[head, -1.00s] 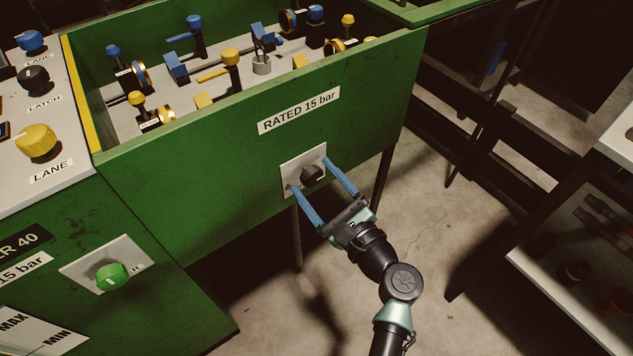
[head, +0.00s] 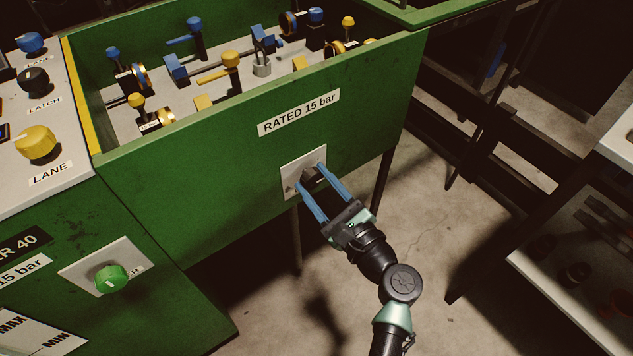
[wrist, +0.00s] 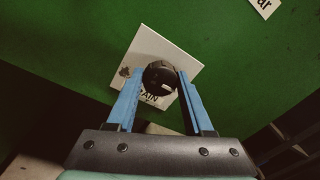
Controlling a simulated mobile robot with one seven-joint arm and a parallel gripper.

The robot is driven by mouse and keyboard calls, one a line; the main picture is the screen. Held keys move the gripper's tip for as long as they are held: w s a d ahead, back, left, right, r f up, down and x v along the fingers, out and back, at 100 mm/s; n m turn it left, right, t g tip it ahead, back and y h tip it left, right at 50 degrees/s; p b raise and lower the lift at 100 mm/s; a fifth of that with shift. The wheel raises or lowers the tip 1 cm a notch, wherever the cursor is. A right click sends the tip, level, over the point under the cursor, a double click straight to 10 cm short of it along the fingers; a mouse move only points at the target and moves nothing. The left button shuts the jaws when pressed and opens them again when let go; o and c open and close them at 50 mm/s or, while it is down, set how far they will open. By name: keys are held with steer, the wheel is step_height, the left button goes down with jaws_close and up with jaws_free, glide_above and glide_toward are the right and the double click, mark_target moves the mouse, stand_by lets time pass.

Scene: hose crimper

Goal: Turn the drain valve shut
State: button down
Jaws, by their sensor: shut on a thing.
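The drain valve is a dark round knob (wrist: 160,77) on a pale square plate (wrist: 151,50), whose partly covered label reads "AIN". In the head view the plate (head: 291,183) is on the green front wall below the "RATED 15 bar" label, and the knob (head: 309,176) is partly hidden by my fingers. My gripper (head: 310,177) has its two blue fingers on either side of the knob, shut on it. In the wrist view the fingers (wrist: 162,78) reach up to the knob from below. A light mark shows on the knob's face.
The green tank (head: 230,130) holds several blue and yellow fittings behind its front wall. A control panel with a yellow LANE knob (head: 36,141) stands at left, with a green knob (head: 110,278) below it. A shelf (head: 570,255) stands at right. The floor below my arm is open.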

steer(key=shift+f, duration=0.1)
steer(key=n+b, duration=0.1)
steer(key=n, duration=0.1)
steer(key=n+b, duration=0.1)
steer(key=b, duration=0.1)
steer(key=shift+f+n, duration=0.2)
steer(key=shift+n, duration=0.2)
steer(key=n+b, duration=0.5)
steer(key=shift+f+n+y, duration=0.1)
steer(key=shift+n+y, duration=0.2)
steer(key=n+b, duration=0.4)
steer(key=shift+n, duration=0.3)
steer(key=n+b, duration=0.3)
steer(key=n, duration=0.1)
steer(key=shift+d+y+b, duration=0.1)
steer(key=shift+y+b, duration=0.2)
steer(key=shift+r+n, duration=0.2)
steer(key=shift+n, duration=0.2)
steer(key=shift+c, duration=1.4)
jaws_free()
